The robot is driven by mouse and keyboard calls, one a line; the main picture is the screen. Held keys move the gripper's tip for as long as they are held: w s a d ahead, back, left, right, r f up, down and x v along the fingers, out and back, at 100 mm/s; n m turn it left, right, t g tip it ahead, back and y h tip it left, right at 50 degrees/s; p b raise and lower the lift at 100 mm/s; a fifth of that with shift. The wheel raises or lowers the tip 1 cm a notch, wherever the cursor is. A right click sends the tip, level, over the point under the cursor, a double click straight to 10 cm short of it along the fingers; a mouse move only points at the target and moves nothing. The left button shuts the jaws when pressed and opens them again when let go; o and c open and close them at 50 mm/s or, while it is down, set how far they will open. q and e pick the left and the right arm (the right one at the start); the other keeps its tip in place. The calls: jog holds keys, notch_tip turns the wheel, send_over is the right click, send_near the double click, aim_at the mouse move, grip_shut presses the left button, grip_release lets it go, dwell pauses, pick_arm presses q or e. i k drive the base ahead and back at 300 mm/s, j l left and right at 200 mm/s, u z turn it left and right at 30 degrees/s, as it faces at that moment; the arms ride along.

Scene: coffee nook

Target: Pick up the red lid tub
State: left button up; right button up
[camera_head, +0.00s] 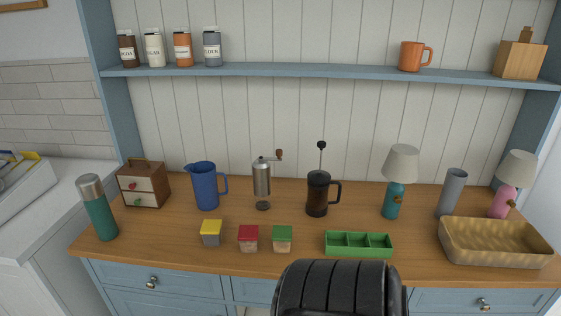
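The red lid tub (248,238) stands upright near the front of the wooden counter, left of centre. It is a small clear box with a red lid and pale contents. A similar tub with a green lid (282,238) stands close to its right. A similar tub with a yellow lid (211,233) stands to its left, with a gap. Neither of my grippers is in view, and nothing touches the red lid tub from above.
Behind the tubs stand a blue pitcher (206,186), a grinder (262,184) and a French press (318,192). A green divided tray (358,244) and a wicker basket (494,242) are to the right. A teal bottle (98,208) is at left. The counter in front of the tubs is bare.

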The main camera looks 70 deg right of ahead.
aim_at(248, 234)
jog(key=z, duration=2)
